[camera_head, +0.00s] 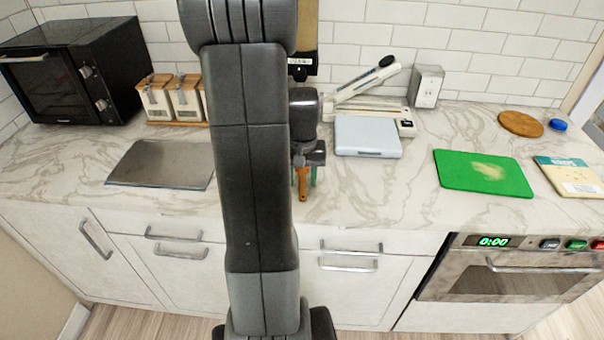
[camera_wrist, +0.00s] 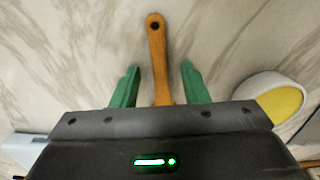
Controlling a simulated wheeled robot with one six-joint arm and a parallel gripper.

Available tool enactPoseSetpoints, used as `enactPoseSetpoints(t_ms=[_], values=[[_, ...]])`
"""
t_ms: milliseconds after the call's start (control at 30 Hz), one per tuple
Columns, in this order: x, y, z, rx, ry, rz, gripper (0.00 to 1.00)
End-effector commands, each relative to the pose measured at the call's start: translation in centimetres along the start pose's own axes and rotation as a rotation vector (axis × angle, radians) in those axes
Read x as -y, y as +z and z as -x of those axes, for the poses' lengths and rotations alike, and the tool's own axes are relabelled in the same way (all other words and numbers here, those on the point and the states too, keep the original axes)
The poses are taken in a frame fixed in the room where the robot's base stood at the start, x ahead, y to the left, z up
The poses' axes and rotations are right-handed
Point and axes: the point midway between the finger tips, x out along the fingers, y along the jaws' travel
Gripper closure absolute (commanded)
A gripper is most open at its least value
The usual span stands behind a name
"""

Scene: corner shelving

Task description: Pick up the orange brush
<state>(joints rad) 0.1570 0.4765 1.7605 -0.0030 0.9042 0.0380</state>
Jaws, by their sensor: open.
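The orange brush shows as an orange handle with a dark hole near its end in the wrist view (camera_wrist: 157,58). The handle lies between the two green fingers of my gripper (camera_wrist: 158,84), with a gap on each side. The rest of the brush is hidden behind the gripper body. In the head view the handle (camera_head: 302,184) shows just below my gripper (camera_head: 305,175), over the marble counter. My gripper is open and holds nothing.
A white scale (camera_head: 367,137) stands close to the right of my gripper. A green cutting board (camera_head: 470,185) lies further right. A metal plate (camera_head: 150,176) lies left, near a black oven (camera_head: 50,80). A white round container with yellow inside (camera_wrist: 275,100) is right in the wrist view.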

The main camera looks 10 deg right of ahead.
Motion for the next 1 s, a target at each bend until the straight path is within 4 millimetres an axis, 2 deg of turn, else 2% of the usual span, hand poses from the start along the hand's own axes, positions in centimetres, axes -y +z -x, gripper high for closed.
enactPoseSetpoints(t_ms=[433, 467, 667, 1000], values=[[0.0, 0.01, -0.29, 0.001, 0.0, 0.0, 0.59], [0.0, 0.01, -0.28, 0.0, 0.0, 0.0, 0.61], [-0.01, 0.02, -0.24, 0.001, 0.0, 0.0, 1.0], [-0.02, 0.01, 0.14, 0.0, 0.0, 0.0, 1.0]])
